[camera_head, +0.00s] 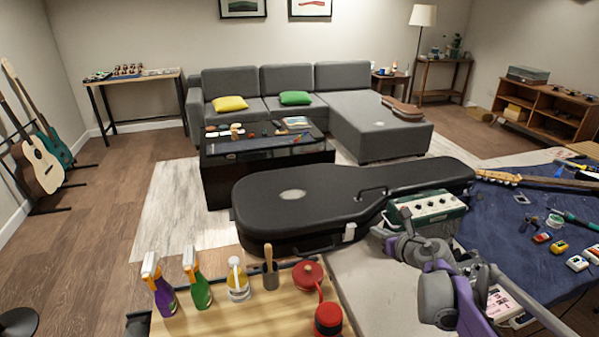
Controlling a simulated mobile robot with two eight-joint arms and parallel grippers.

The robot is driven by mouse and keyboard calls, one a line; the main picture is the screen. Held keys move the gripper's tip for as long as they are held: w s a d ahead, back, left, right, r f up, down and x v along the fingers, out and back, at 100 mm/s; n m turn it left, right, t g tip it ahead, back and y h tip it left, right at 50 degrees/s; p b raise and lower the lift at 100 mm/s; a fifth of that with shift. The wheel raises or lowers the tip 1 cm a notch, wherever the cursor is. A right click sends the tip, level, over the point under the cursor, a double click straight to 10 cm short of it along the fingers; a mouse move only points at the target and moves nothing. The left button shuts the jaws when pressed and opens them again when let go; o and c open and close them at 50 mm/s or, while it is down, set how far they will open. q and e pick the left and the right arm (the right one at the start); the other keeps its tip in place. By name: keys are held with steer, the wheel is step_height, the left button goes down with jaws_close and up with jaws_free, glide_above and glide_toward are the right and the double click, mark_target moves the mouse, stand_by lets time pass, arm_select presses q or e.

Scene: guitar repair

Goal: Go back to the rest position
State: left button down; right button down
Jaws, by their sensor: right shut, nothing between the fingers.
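My right arm, grey and purple, comes in from the lower right in the head view. Its gripper (386,236) is shut and empty, seen in front of the lower edge of the green amplifier-like box (428,208) and beside the black guitar case (300,195). I cannot tell whether it touches either of them. My left gripper is not in view.
A wooden-topped bench (225,318) holds spray bottles (162,290), a brush and red containers (328,319). A blue mat (515,220) at right carries a guitar neck (540,181) and small tools. Guitars (38,165) stand far left.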

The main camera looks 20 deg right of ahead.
steer(key=s+a+r+m+t+h+p, duration=0.1)
steer(key=s+a+r+m+h+p, duration=0.25)
steer(key=m, duration=0.55)
steer(key=s+a+r+m+t+h+p, duration=0.15)
steer(key=a+r+m, duration=0.25)
steer(key=r+m, duration=0.4)
steer(key=s+a+f+m+g+y+p, duration=0.1)
steer(key=s+a+f+m+g+y, duration=0.2)
steer(key=s+a+f+m+g, duration=0.2)
steer(key=s+a+f+m+g+y+p, duration=0.2)
steer(key=s+a+f+m+g, duration=0.3)
steer(key=s+a+f+m, duration=0.4)
steer(key=s+a+m+y, duration=0.1)
steer(key=s+a+m, duration=0.2)
steer(key=s+a, duration=0.2)
steer(key=shift+f+m, duration=0.4)
